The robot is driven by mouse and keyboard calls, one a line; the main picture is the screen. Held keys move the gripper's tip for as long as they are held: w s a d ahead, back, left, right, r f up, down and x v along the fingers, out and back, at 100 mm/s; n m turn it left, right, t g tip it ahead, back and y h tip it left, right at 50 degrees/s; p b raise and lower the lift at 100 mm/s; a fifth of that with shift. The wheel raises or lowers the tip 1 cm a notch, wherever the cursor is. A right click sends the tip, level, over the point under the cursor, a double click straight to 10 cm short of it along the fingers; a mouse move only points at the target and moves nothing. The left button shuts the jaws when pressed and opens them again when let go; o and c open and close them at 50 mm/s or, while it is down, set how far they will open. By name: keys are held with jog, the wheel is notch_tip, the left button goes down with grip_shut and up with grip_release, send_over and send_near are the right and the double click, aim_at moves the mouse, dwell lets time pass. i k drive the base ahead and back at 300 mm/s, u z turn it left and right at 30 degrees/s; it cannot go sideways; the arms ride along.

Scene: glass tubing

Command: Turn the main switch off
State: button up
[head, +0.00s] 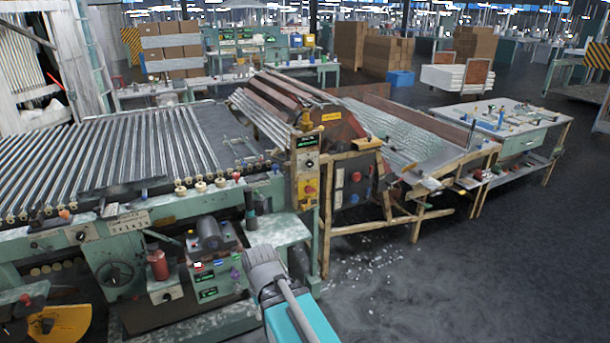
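A control box (306,170) stands upright on a post at the right end of the green machine. On its lower front is a yellow plate with a red knob (310,189), which looks like a main switch; its knob position is too small to read. A dark panel (352,188) to its right carries a red button (356,177) and a blue one. My arm, teal and grey, rises from the bottom edge in front of the machine, below and left of the control box. My gripper cannot be made out in this view.
The green machine (135,222) with its bed of glass tubes fills the left. A wooden-framed table (420,135) stands at the right behind the post, with a workbench (505,120) beyond. The floor (430,285) at the lower right is open, with scattered white bits.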

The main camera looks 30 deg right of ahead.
aim_at(308, 189)
jog(key=k, duration=0.65)
jog(key=z, duration=0.45)
jog(key=i, duration=0.8)
jog(key=z, duration=0.5)
jog(key=i, duration=0.7)
jog(key=u, duration=0.35)
